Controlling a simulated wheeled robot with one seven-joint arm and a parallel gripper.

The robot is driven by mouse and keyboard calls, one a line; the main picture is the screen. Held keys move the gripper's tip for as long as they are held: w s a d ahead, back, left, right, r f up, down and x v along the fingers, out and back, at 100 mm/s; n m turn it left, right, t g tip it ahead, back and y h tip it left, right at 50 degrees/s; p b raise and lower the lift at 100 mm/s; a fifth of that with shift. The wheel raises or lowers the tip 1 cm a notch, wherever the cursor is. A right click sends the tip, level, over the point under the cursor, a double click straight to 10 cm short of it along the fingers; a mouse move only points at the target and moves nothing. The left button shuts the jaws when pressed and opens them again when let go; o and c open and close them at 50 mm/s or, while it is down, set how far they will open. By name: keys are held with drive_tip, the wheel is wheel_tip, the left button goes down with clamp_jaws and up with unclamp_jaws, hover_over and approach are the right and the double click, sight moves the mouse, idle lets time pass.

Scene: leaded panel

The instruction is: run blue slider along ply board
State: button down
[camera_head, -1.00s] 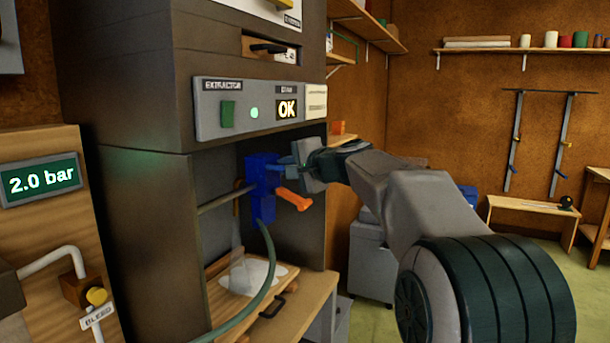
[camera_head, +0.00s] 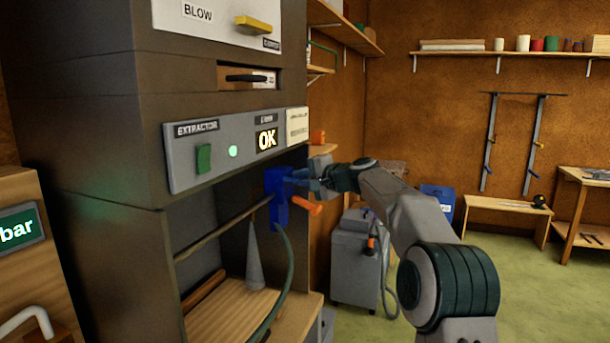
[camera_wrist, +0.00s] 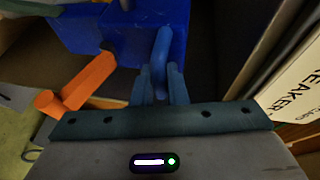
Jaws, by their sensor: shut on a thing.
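My gripper (camera_head: 304,180) is shut on the slider's blue handle (camera_wrist: 161,60), which stands between the fingers. The ply board (camera_head: 225,312) lies below the cone, bare wood where it shows.
Above the bay is a grey extractor panel (camera_head: 220,150) with a green switch, a lit lamp and an "OK" display. A grey wheeled unit (camera_head: 357,262) stands right of the cabinet. A low bench (camera_head: 495,206) stands farther back. The green floor between is open.

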drive_tip(key=shift+d+r, duration=0.1)
drive_tip(key=shift+r, duration=0.3)
drive_tip(key=c, duration=1.6)
unclamp_jaws()
drive_tip(key=shift+w, duration=0.1)
drive_tip(key=shift+o, duration=0.7)
drive_tip(key=shift+w+f, duration=0.3)
drive_tip(key=shift+w, duration=0.05)
drive_tip(key=shift+s, duration=0.1)
drive_tip(key=shift+s+d+b, duration=0.25)
drive_tip(key=shift+d+b, duration=0.1)
drive_tip(key=b+v, duration=0.4)
drive_tip(key=v, duration=0.8)
drive_tip(key=shift+s, duration=0.45)
drive_tip(key=shift+d+r, duration=0.15)
